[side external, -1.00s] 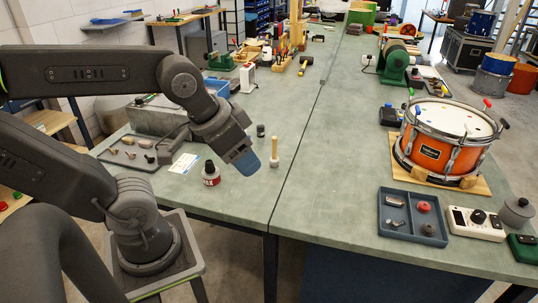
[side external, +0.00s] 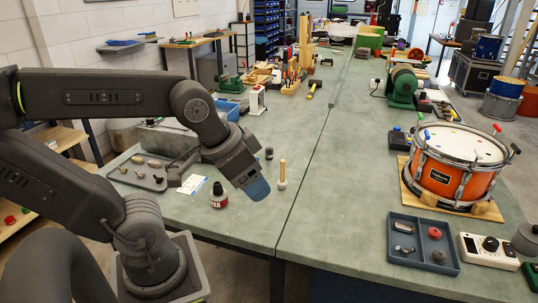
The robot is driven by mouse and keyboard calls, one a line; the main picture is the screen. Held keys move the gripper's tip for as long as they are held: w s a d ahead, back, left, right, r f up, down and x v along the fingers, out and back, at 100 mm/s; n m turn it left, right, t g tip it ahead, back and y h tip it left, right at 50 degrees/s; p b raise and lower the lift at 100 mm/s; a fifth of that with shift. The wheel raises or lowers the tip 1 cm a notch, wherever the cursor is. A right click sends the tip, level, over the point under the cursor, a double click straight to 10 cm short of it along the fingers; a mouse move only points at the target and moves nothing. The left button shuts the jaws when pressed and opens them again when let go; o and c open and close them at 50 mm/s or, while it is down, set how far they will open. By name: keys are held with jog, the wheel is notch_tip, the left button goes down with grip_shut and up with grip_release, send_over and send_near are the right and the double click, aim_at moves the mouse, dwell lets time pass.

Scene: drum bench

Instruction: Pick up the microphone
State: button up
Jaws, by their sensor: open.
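My gripper (side external: 257,189) has blue fingertips and points down and to the right over the near part of the left bench. It is open, and nothing shows between the fingers. A light wooden handle on a pale round base (side external: 282,176) stands just right of the fingertips, apart from them in the picture. No thing is clearly recognisable as the microphone. Small silver, red and dark pieces lie in the blue-grey divided tray (side external: 396,238) on the right bench, and several small pieces lie in the dark tray (side external: 128,182) at left. They are too small to name surely.
A dark bottle with a red and white label (side external: 219,195) stands just left of my gripper. A small black cylinder (side external: 269,153) stands behind. An orange drum (side external: 445,174) sits on a wooden board at right. The bench middle is clear.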

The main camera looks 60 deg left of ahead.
jog(key=shift+r, duration=0.1)
jog(key=w+a+r+n+g+y, duration=0.1)
jog(key=w+a+r+n, duration=0.1)
jog(key=w+a+n, duration=0.3)
jog(key=w+a+r+y, duration=0.1)
jog(key=w+a+r, duration=0.15)
jog(key=w, duration=0.45)
jog(key=n+g+y, duration=0.1)
jog(key=n+g, duration=0.3)
jog(key=n, duration=0.9)
send_over(269, 148)
jog(key=d, duration=0.3)
notch_tip(269, 148, down, 16)
jog(key=shift+g, duration=0.3)
jog(key=x, duration=0.8)
jog(key=shift+a+f, duration=0.25)
jog(key=shift+f, duration=0.05)
jog(key=shift+x, duration=2.95)
jog(key=shift+w+d, duration=0.1)
jog(key=shift+d, duration=0.05)
